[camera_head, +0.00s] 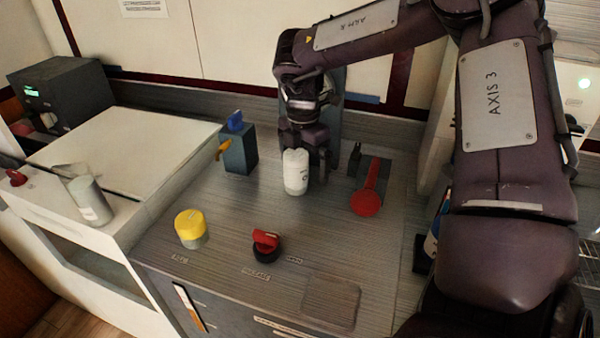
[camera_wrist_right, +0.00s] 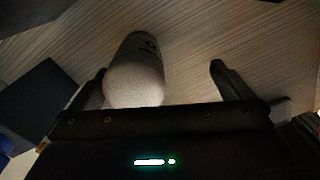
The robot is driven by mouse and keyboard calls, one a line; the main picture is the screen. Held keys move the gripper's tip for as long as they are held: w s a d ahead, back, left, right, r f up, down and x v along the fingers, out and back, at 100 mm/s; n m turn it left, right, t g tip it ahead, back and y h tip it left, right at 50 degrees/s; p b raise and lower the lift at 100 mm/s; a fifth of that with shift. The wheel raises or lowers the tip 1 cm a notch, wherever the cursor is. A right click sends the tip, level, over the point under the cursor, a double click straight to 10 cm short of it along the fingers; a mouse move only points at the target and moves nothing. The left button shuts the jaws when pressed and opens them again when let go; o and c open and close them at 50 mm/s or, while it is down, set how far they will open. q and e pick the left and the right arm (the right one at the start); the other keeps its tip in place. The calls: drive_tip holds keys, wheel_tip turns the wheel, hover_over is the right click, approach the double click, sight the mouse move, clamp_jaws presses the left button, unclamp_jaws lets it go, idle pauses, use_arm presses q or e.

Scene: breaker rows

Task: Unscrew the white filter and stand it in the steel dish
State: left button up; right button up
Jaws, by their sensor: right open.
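The white filter (camera_head: 296,172) is a rounded white cylinder, upright in front of a dark post at the back of the counter. My right gripper (camera_head: 310,150) is at its upper part, which it partly hides. In the right wrist view the filter (camera_wrist_right: 135,72) shows near the left finger, with a wide gap to the right finger. The right gripper (camera_wrist_right: 160,78) is open; I cannot tell whether a finger touches the filter. A shallow square grey recess or dish (camera_head: 332,300), likely the steel dish, lies at the counter's front right, empty. My left gripper is not in view.
A red-handled lever (camera_head: 367,195) is close right of the filter. A dark box (camera_head: 238,150) with blue and yellow handles is to its left. A yellow-capped cylinder (camera_head: 190,226) and a red knob (camera_head: 265,244) are in front. The mid-counter is clear.

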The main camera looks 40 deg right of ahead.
drive_tip(key=shift+w+a+r+n+t+b, duration=0.15)
drive_tip(key=shift+w+r+n+t+b, duration=0.25)
drive_tip(key=shift+w+n, duration=0.4)
drive_tip(key=m+b, duration=0.1)
drive_tip(key=m, duration=0.1)
drive_tip(key=w+m+b, duration=0.1)
drive_tip(key=m, duration=0.1)
drive_tip(key=w+f+m+b, duration=0.1)
drive_tip(key=m, duration=0.1)
drive_tip(key=shift+f, duration=0.1)
drive_tip(key=m+b, duration=0.1)
drive_tip(key=m, duration=0.1)
drive_tip(key=m+b, duration=0.1)
drive_tip(key=m, duration=0.1)
drive_tip(key=shift+s+m, duration=0.3)
drive_tip(key=shift+s, duration=0.05)
drive_tip(key=shift+s+r+m+g, duration=0.1)
drive_tip(key=shift+r+m+g, duration=0.1)
drive_tip(key=shift+m+g, duration=0.1)
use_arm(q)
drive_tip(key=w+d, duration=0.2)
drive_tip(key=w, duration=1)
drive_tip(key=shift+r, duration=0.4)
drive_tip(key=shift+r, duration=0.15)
use_arm(e)
drive_tip(key=shift+s, duration=0.1)
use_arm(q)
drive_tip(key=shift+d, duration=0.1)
